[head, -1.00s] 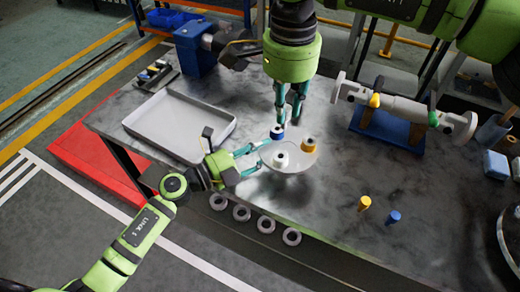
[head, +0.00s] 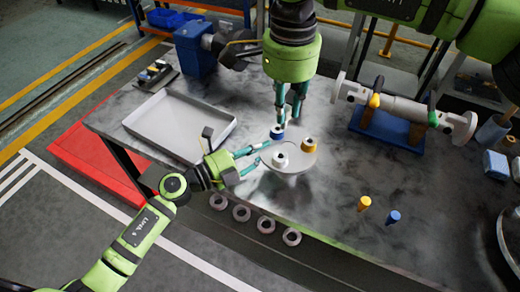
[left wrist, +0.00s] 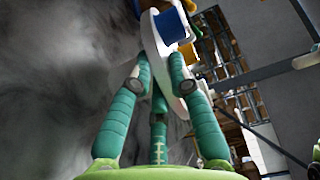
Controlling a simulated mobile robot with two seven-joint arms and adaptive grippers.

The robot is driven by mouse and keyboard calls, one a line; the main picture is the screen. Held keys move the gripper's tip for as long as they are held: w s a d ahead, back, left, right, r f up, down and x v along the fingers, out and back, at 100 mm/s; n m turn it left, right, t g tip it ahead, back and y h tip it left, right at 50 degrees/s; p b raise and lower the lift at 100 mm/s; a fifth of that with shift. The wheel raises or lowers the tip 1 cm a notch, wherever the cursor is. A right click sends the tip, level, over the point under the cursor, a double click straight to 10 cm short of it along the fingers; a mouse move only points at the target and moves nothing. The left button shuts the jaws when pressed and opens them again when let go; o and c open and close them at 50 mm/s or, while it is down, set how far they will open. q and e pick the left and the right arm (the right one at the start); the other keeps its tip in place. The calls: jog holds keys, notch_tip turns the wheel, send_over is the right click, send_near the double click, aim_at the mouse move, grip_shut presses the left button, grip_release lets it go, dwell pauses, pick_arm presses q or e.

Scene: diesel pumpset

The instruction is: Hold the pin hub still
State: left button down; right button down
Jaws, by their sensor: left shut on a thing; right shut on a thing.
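The pin hub (head: 288,166) is a pale grey flat plate above the bench. A white pin (head: 281,158), a yellow-orange pin (head: 309,144) and a blue pin (head: 278,132) with dark centres stand on it. My left gripper (head: 263,155) is shut on the plate's left edge. In the left wrist view, the hub's plate (left wrist: 160,55) passes edge-on between my left fingers, with the blue pin (left wrist: 172,27) beyond. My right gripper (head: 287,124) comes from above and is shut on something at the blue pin. Its exact grasp is partly hidden.
A grey tray (head: 180,122) lies left on the bench. Loose yellow (head: 364,202) and blue (head: 393,217) plugs stand to the right. A shaft (head: 400,105) rests on a blue stand behind. Several grey rings (head: 242,213) line the front edge.

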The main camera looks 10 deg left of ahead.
aim_at(283, 128)
dwell(0.4)
jog(key=shift+f, duration=3.9)
jog(key=shift+f, duration=1.55)
jog(key=c, duration=1)
grip_release()
jog(key=shift+r, duration=0.1)
notch_tip(283, 128, up, 12)
jog(key=shift+f, duration=0.1)
pick_arm(q)
jog(key=c, duration=1.1)
grip_release()
